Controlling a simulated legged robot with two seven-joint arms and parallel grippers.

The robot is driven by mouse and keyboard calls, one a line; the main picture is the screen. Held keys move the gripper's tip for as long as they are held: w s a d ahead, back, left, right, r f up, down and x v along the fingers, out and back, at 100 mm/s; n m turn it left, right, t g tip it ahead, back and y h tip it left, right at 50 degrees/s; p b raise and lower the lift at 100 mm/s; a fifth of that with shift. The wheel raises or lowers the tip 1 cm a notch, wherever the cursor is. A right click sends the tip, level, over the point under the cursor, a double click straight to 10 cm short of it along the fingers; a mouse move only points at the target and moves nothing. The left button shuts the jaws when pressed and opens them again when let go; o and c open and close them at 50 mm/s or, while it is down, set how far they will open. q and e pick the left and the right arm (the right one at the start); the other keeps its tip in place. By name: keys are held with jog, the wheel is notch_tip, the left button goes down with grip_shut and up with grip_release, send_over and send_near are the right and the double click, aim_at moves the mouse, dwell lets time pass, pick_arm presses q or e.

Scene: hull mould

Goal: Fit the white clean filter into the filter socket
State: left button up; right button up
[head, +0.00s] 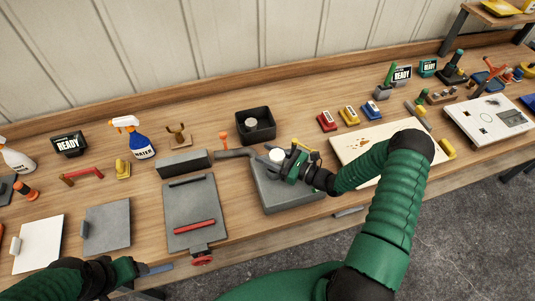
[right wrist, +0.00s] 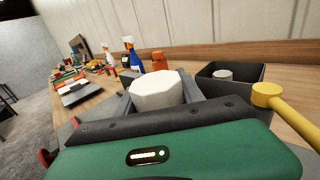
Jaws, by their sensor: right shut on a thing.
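The white filter (head: 277,155) is held in my right gripper (head: 285,161), above the far part of a grey block (head: 285,197). In the right wrist view the filter (right wrist: 157,88) is a pale faceted cylinder between the grey fingers, its top showing. I cannot see a socket opening or tell whether the filter touches the block; the gripper hides that area. A second pale round piece (head: 251,122) lies in a dark open bin (head: 268,134) behind. My left gripper (head: 157,269) is low at the front edge, away from the block; its jaw opening is unclear.
A yellow-ended lever (right wrist: 268,95) stands close to the right gripper. A long grey block (head: 184,163) and a grey plate with a red bar (head: 190,190) lie to the left. A blue spray bottle (head: 140,146) stands behind. A pale board (head: 350,147) lies to the right.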

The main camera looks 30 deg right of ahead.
jog(key=shift+f, duration=0.25)
jog(key=shift+r, duration=0.1)
jog(key=shift+a+r, duration=0.1)
jog(key=shift+r, duration=0.05)
jog(key=shift+r+p, duration=0.25)
jog(key=shift+p, duration=0.15)
jog(key=shift+a, duration=0.3)
jog(key=shift+d, duration=0.1)
dwell(0.9)
jog(key=shift+f+b, duration=1.05)
jog(key=shift+f, duration=0.6)
